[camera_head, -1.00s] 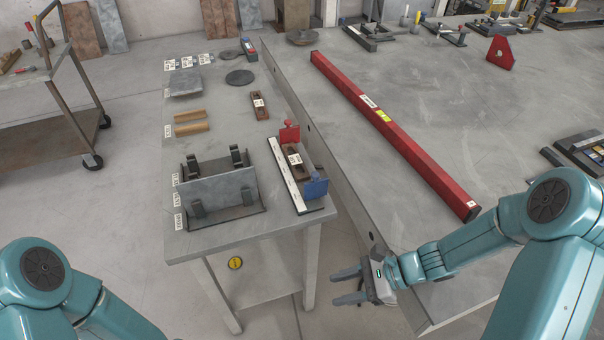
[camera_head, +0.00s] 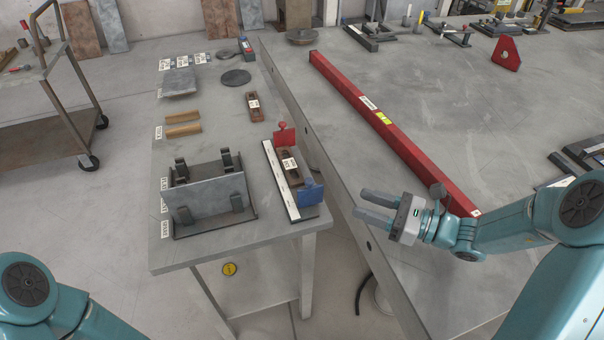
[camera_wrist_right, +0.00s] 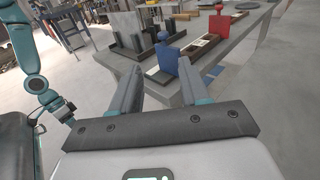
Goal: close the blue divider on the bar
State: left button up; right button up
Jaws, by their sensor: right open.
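The blue divider (camera_head: 310,193) stands at the near end of a bar with a white scale strip (camera_head: 281,183), near the right edge of the left table. A red divider (camera_head: 285,136) stands at its far end. A brown labelled block (camera_head: 290,165) sits between them, apart from the blue divider. My right gripper (camera_head: 366,204) is open and empty, to the right of the blue divider and apart from it. In the right wrist view the blue divider (camera_wrist_right: 167,55) shows ahead, beyond and between the open fingers. My left gripper is out of view; only part of that arm shows.
A grey metal fixture with upright plates (camera_head: 215,188) stands left of the bar. A long red beam (camera_head: 400,137) lies on the right table. A narrow gap (camera_head: 335,208) separates the two tables. The left table's far half holds small parts.

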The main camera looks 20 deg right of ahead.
aim_at(313, 182)
jog(key=x, duration=1.6)
jog(key=shift+w+d+r+p, duration=0.15)
jog(key=shift+w+r+p, duration=0.1)
jog(key=shift+r+p, duration=0.1)
jog(key=shift+w, duration=0.1)
grip_shut()
